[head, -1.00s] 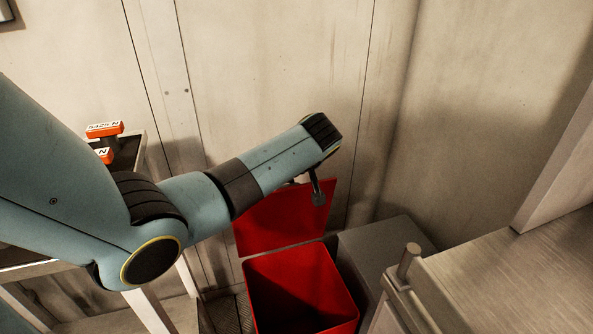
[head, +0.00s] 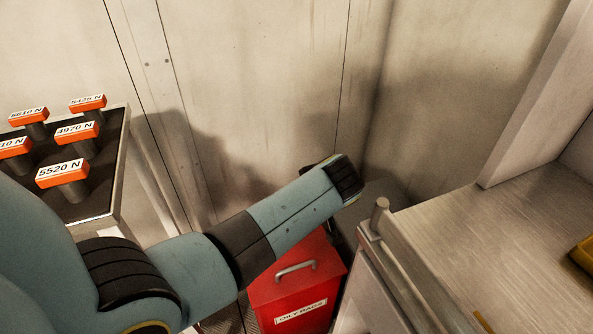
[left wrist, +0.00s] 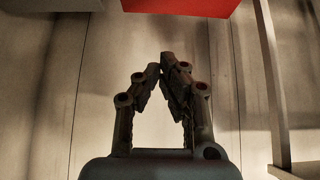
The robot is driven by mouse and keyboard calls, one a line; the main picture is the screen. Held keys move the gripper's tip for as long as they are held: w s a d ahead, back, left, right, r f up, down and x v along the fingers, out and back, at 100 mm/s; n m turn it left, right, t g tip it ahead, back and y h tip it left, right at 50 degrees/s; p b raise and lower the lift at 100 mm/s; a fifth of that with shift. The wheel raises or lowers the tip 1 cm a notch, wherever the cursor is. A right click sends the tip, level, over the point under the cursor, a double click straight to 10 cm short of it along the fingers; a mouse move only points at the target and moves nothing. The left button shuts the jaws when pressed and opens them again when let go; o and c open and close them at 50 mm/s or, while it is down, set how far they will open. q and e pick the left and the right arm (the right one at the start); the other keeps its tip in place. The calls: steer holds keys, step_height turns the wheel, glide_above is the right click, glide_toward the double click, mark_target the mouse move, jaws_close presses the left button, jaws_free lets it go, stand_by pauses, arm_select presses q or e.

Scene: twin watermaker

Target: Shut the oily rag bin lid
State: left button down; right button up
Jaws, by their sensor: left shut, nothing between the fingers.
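The red oily rag bin (head: 290,312) stands on the floor at the lower middle of the head view, with an OILY RAGS label on its front. Its red lid (head: 312,262) lies down over the top, with a grey handle (head: 295,271) on it. I cannot tell whether it is fully seated, since my left arm covers part of it. My left gripper (left wrist: 163,66) is shut and empty in the left wrist view, its fingertips together. A red surface (left wrist: 180,5) shows at the top of the wrist view, apart from the fingers.
A metal worktop (head: 510,260) with a rail is close on the right. A rack (head: 95,205) with several orange-topped, labelled pieces stands on the left. A pale panelled wall (head: 260,80) closes off the back.

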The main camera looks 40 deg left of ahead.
arm_select(q)
steer(key=shift+s+d+f, duration=0.3)
steer(key=shift+d+f, duration=0.2)
steer(key=shift+d, duration=0.1)
step_height(320, 180, up, 10)
steer(key=s+f+m+g+h, duration=0.25)
steer(key=s+f+m, duration=0.25)
steer(key=s+f, duration=1.75)
steer(key=s+f+m+h, duration=0.1)
steer(key=s+f+m, duration=0.3)
steer(key=s+f, duration=0.3)
steer(key=s+d+f+m+h, duration=0.1)
steer(key=s+f+m+h, duration=0.1)
steer(key=s+f, duration=0.5)
steer(key=s+m, duration=0.1)
steer(key=s, duration=0.5)
steer(key=shift+s+m, duration=0.35)
steer(key=shift+m, duration=0.05)
steer(key=shift+d+f+h, duration=0.1)
steer(key=shift+h, duration=0.15)
